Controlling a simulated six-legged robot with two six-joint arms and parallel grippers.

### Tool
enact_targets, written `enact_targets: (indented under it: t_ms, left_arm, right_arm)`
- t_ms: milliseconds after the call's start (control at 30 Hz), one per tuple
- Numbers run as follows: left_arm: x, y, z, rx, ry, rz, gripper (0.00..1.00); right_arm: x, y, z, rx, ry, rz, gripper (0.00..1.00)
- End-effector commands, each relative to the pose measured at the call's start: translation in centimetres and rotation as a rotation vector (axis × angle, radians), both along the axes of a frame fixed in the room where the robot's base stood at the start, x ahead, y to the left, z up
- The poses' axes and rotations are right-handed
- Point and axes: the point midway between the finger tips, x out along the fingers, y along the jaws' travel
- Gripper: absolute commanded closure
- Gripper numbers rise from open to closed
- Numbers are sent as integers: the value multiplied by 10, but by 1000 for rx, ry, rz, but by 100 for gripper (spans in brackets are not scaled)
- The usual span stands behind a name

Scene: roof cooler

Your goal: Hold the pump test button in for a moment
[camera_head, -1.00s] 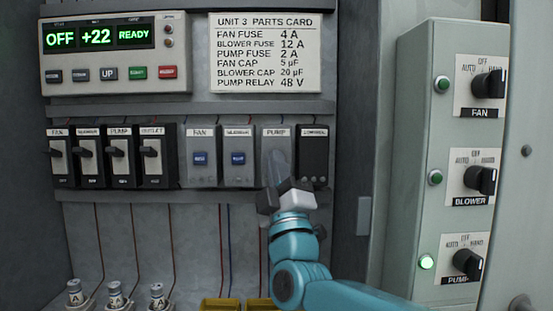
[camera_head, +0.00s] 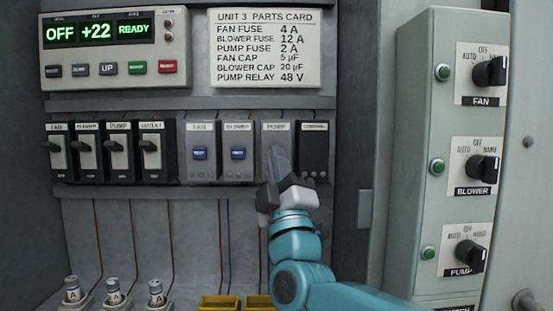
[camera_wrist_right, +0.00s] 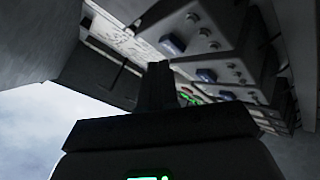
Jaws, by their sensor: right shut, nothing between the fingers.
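The grey PUMP relay module (camera_head: 276,134) sits in the lower row of the cabinet, between the BLOWER module and a black module. My right gripper (camera_head: 278,162) is shut and empty, its fingertips pointing up at the face of the PUMP module. The fingers cover the place where the neighbouring modules have a blue button, so the PUMP button is hidden. I cannot tell whether the tips touch it. In the right wrist view the dark fingers (camera_wrist_right: 155,85) reach toward the row of modules. The pump lamp (camera_head: 428,253) is dim green. My left gripper is not in view.
FAN (camera_head: 200,170) and BLOWER (camera_head: 238,170) modules with blue buttons stand just left of the fingers. Black breakers (camera_head: 118,150) are farther left. A display panel (camera_head: 115,45) reads OFF, +22, READY. A selector box (camera_head: 415,100) stands at the right.

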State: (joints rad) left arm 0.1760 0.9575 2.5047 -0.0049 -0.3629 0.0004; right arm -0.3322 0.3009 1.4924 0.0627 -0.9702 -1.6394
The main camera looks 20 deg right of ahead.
Motion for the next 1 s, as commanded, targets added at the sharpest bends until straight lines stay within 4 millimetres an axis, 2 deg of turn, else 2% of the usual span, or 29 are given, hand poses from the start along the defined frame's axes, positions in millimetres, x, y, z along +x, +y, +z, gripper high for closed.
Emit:
enact_targets:
  t_ms: [267, 700, 1000]
  left_arm:
    - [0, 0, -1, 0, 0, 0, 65]
    - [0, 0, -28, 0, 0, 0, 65]
    - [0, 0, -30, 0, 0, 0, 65]
  right_arm:
    - [-1, 1, 0, 1, 0, 1, 100]
    - [-41, 12, -1, 1, -2, 1, 100]
    - [-48, 14, 1, 0, 0, 0, 100]
